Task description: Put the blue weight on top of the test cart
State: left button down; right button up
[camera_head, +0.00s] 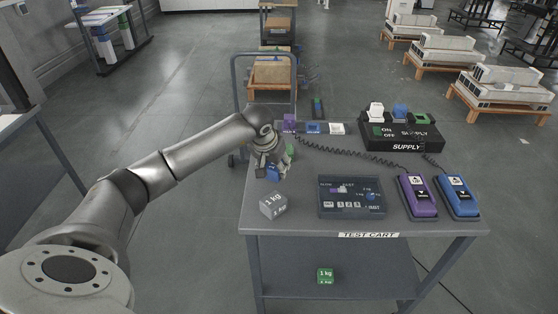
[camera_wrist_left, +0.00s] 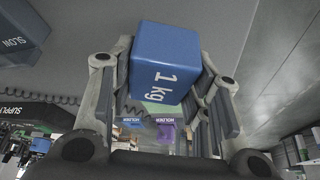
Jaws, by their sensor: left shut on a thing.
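The blue weight (camera_head: 272,173), a cube marked "1 kg", is between the fingers of my left gripper (camera_head: 270,169). In the left wrist view the blue weight (camera_wrist_left: 165,65) fills the space between both fingers, which are shut on it. My right gripper is not in view.
A grey 1 kg weight (camera_head: 273,205) and a control box (camera_head: 351,196) stand on the cart top. Purple (camera_head: 418,195) and blue (camera_head: 458,195) handsets lie at the right, a black supply box (camera_head: 402,132) behind. A green weight (camera_head: 325,275) sits on the lower shelf.

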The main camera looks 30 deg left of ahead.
pick_arm(q)
jog(key=shift+w+d+f, duration=0.1)
jog(key=shift+f, duration=0.95)
jog(key=shift+f, duration=0.1)
jog(key=c, duration=0.8)
grip_release()
jog(key=shift+o, duration=0.2)
jog(key=shift+f, duration=0.1)
jog(key=v, duration=1.2)
jog(key=shift+b, duration=0.4)
jog(key=shift+d, duration=0.1)
